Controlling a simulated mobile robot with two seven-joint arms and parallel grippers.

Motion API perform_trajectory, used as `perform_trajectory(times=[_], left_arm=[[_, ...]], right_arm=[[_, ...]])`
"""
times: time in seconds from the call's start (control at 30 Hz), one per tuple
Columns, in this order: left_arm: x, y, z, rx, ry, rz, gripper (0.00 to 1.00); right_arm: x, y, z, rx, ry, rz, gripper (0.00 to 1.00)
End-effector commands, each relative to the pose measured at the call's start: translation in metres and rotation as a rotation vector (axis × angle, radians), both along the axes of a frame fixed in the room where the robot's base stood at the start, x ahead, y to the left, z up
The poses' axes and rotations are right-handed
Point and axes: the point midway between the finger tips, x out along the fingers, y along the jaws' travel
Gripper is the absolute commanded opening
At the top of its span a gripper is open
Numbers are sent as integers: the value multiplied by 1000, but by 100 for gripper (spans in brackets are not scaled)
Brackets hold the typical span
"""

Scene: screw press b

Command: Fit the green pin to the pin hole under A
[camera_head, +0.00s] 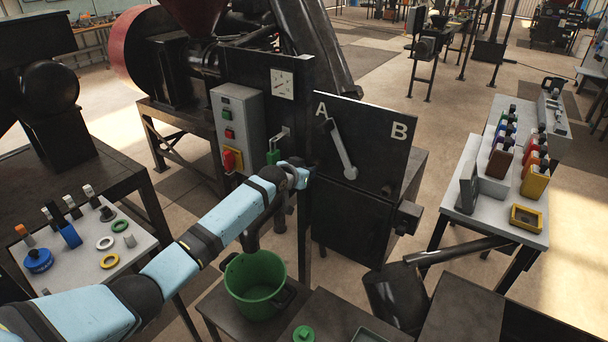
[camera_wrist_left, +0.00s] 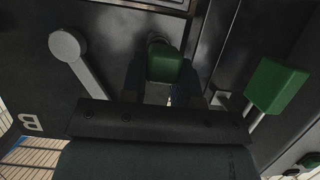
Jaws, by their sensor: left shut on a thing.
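My left gripper (camera_wrist_left: 163,88) is shut on a small green block, which I take as the head of the green pin (camera_wrist_left: 165,64). In the head view my left gripper (camera_head: 296,174) is at the front of the dark press, left of the A/B plate (camera_head: 388,160), and hides the pin. The pin hole is not visible. A grey lever (camera_head: 343,152) on the plate leans up toward the letter A (camera_head: 321,110). A second green block on a metal rod (camera_wrist_left: 277,86) is beside the gripper in the wrist view. My right gripper is out of view.
A grey control box (camera_head: 238,132) with buttons is left of the gripper. A green bucket (camera_head: 256,283) stands below my forearm. A left table (camera_head: 85,245) holds rings and pegs. A right table (camera_head: 508,215) carries several coloured bottles.

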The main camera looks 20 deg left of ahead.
Motion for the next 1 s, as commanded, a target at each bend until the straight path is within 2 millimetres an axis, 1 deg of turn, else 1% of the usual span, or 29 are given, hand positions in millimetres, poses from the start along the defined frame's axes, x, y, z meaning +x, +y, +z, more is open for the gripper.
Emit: perform_trajectory(times=[0.07, 0.37, 0.4, 0.47, 0.5, 0.53, 0.87, 1.0], left_arm=[[3, -1, 0, 0, -1, 0, 4], [3, -1, 0, 0, -1, 0, 4], [2, -1, 0, 0, -1, 0, 33], [3, -1, 0, 0, -1, 0, 47], [2, -1, 0, 0, 0, 0, 56], [2, -1, 0, 0, 0, 0, 58], [1, 0, 0, 0, 0, 0, 58], [-13, 3, 5, 0, 0, -1, 58]], right_arm=[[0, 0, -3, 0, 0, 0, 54], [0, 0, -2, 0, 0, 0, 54], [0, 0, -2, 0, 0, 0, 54], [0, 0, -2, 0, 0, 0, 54], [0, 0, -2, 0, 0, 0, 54], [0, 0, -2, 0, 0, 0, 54], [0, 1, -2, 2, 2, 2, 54], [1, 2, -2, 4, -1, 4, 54]])
